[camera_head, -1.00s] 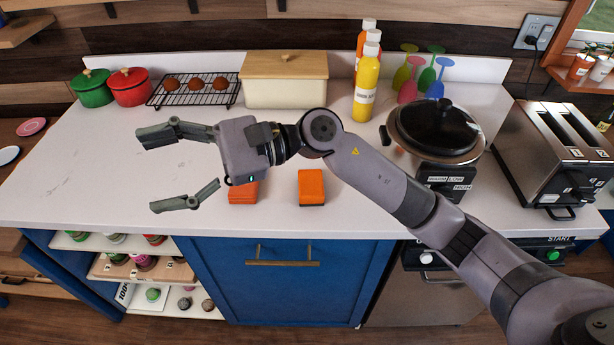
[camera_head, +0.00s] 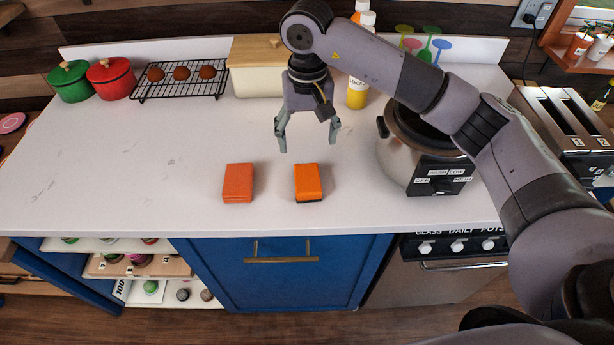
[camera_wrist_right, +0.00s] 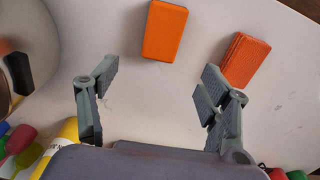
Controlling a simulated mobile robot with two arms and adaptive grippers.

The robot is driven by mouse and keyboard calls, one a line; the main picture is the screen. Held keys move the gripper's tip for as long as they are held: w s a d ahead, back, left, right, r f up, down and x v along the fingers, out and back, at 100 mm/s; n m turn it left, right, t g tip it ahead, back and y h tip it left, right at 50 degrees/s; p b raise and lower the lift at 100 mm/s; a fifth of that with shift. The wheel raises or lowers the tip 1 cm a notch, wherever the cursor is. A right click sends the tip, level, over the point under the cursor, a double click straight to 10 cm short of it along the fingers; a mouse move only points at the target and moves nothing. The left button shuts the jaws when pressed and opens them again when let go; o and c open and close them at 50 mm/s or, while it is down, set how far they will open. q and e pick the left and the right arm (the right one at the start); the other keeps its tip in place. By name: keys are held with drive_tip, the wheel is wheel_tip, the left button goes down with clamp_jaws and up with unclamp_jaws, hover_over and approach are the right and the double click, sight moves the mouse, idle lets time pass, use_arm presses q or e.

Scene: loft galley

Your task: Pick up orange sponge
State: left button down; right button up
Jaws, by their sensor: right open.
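The orange sponge (camera_head: 308,181) lies flat on the white counter, with a dark underside edge at its front. A redder orange block (camera_head: 238,183) lies to its left. In the right wrist view the orange sponge (camera_wrist_right: 165,30) is at top centre and the redder block (camera_wrist_right: 245,60) is to its right. My right gripper (camera_head: 308,148) is open and empty, pointing down above the counter, behind the two blocks and apart from them. In the right wrist view its fingers (camera_wrist_right: 155,85) are spread wide with bare counter between them. My left gripper is not in view.
A cream bread box (camera_head: 255,80), a wire rack (camera_head: 180,84) with buns and two pots, one red (camera_head: 112,79), stand at the back. A slow cooker (camera_head: 420,155) and a toaster (camera_head: 570,125) stand right. The counter's left middle is clear.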

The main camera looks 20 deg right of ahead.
drive_tip(key=p, duration=0.2)
hover_over(307, 173)
wheel_tip(307, 173, down, 6)
drive_tip(key=shift+f, duration=0.25)
drive_tip(key=shift+f+p, duration=0.45)
drive_tip(key=shift+f, duration=0.1)
wheel_tip(307, 173, down, 3)
drive_tip(key=shift+f+p, duration=0.2)
drive_tip(key=shift+p, duration=0.7)
drive_tip(key=shift+f, duration=0.45)
drive_tip(key=c, duration=1)
drive_tip(key=shift+r, duration=0.1)
drive_tip(key=shift+r, duration=0.55)
drive_tip(key=shift+r+b, duration=2.65)
drive_tip(key=shift+r, duration=6.75)
